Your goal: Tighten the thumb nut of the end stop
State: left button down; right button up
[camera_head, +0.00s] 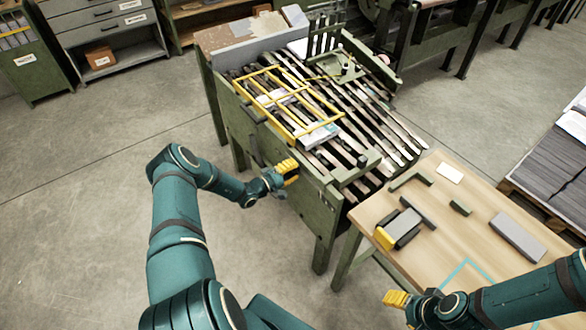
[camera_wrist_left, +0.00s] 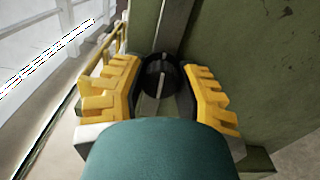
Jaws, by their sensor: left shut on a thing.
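The thumb nut, a dark round knob with a pale ridge across it (camera_wrist_left: 160,76), shows in the left wrist view, sitting against a green metal side. My left gripper (camera_head: 287,171) has its yellow fingers on both sides of the knob and is shut on it, as the left wrist view shows (camera_wrist_left: 160,92). In the head view the gripper hides the nut, at the near side of the green machine (camera_head: 315,215). The rest of the end stop cannot be made out clearly.
The machine's slatted bed carries a yellow frame (camera_head: 262,88). The wooden table (camera_head: 455,235) at right holds a black and yellow tool (camera_head: 398,230), dark bars and a grey block (camera_head: 518,237). Paper stacks (camera_head: 550,165) stand at far right. The floor at left is clear.

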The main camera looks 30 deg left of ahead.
pick_arm(q)
jog(key=shift+m, duration=0.4)
jog(key=c, duration=0.6)
grip_release()
jog(key=shift+w, duration=0.1)
jog(key=v, duration=1.2)
